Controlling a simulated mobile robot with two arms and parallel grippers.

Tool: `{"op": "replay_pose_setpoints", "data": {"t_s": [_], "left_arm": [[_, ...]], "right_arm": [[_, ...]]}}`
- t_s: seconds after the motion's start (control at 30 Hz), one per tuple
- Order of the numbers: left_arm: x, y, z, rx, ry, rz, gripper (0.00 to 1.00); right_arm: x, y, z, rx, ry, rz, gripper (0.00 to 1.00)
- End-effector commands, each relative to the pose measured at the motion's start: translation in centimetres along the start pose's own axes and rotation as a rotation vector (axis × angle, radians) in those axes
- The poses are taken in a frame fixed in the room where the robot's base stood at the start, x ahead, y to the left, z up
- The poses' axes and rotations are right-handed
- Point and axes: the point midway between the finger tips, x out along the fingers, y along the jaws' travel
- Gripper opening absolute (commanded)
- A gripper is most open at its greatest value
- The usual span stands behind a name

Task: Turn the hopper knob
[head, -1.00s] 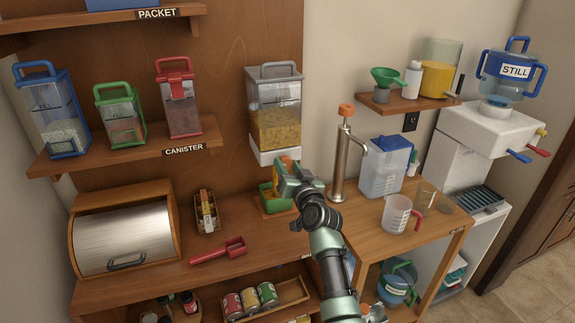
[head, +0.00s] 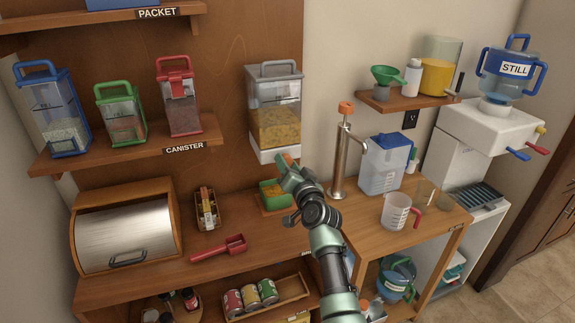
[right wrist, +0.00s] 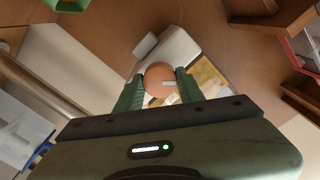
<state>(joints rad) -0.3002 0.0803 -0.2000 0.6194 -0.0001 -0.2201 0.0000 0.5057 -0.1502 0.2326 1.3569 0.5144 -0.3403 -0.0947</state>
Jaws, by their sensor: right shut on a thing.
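The hopper (head: 274,100) hangs on the wood wall panel, a clear grey-lidded box holding yellow pieces above a white base. Its orange round knob (right wrist: 158,75) sits between the green fingers of my right gripper (right wrist: 158,90) in the right wrist view, and the gripper is shut on it. In the head view my right gripper (head: 286,168) is just below the hopper's white base, and the knob is mostly hidden there. A green tray (head: 265,199) with yellow contents sits below, partly behind my wrist. My left gripper is not in view.
A metal pump (head: 342,155) stands right of my arm, near a blue-lidded container (head: 384,165) and a measuring jug (head: 396,211). A red scoop (head: 219,249) lies on the counter at left. Canisters (head: 121,116) fill the shelf at upper left.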

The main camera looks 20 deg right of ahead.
Motion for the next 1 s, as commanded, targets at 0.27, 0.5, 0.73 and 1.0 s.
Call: {"op": "replay_pose_setpoints", "data": {"t_s": [0.27, 0.5, 0.73, 1.0], "left_arm": [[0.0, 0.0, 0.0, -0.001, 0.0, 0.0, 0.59], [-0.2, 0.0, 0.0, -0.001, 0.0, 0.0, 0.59], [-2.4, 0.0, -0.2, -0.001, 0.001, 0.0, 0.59], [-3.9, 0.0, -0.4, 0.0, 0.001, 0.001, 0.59]], "right_arm": [[0.0, 0.0, -0.1, -0.001, 0.002, 0.0, 0.59], [-0.2, 0.0, -0.1, -0.002, 0.001, 0.001, 0.59], [-3.5, -0.1, -0.3, -0.004, -0.001, 0.003, 0.59], [-7.2, -0.1, -0.1, -0.002, 0.0, 0.001, 0.59]]}}
